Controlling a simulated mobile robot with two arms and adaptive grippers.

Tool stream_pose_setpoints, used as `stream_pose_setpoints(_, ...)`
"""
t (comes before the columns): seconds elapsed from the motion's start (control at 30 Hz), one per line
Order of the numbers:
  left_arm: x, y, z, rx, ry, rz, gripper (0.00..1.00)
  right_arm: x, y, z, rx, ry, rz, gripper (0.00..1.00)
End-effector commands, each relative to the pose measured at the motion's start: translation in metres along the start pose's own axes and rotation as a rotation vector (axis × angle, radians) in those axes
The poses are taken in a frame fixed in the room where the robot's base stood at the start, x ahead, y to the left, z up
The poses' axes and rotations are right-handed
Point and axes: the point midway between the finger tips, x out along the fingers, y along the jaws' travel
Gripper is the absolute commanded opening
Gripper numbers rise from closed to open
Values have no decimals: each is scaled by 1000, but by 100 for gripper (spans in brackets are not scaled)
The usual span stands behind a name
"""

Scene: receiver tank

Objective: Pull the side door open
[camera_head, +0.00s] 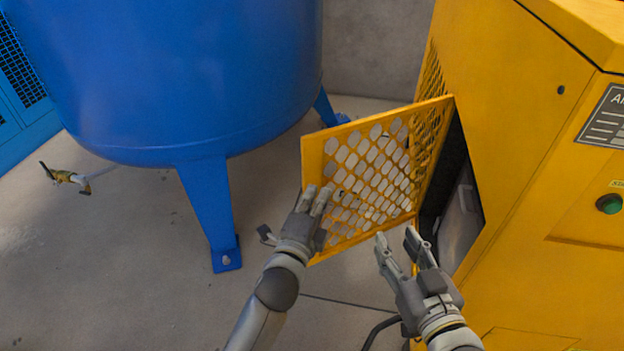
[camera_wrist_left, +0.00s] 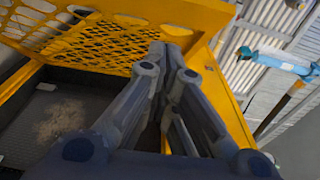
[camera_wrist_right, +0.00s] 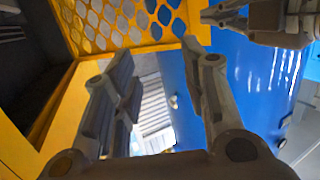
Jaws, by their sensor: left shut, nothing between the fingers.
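The side door (camera_head: 379,172) is a yellow panel with a mesh of elongated holes. It stands swung out from the side of the yellow cabinet (camera_head: 520,150), and a dark opening (camera_head: 457,200) shows behind it. My left gripper (camera_head: 318,199) is shut and empty at the door's free edge, on its lower left; whether it touches the door I cannot tell. In the left wrist view its fingers are together near the yellow frame (camera_wrist_left: 215,15). My right gripper (camera_head: 396,241) is open and empty, in front of the opening below the door's lower edge.
A blue tank (camera_head: 180,80) on blue legs (camera_head: 210,210) stands left of the door. A brass valve (camera_head: 65,177) sticks out low at the far left. Grey floor (camera_head: 120,280) is clear at the lower left. A dark cable (camera_head: 375,332) lies near my right arm.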

Motion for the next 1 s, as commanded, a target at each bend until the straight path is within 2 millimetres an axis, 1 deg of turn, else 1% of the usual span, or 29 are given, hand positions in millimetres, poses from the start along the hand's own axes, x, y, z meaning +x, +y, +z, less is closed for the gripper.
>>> stream_pose_setpoints(0.03,9,0,0,0,0,-3,0,1,-1,-6,1,45,-3,40)
stream_pose_setpoints(0.2,31,0,0,0,0,-3,0,1,-5,-35,4,196,-12,40)
stream_pose_setpoints(0.4,48,0,18,1,0,-2,0,-4,-9,-62,7,345,-20,40)
stream_pose_setpoints(0.5,53,0,23,1,0,-2,0,-7,-10,-71,9,394,-23,40)
stream_pose_setpoints(0.7,58,-1,28,-1,0,-1,0,-10,-11,-80,10,441,-25,40)
stream_pose_setpoints(1.0,58,-1,28,-1,0,-1,0,-10,-11,-80,10,443,-25,40)
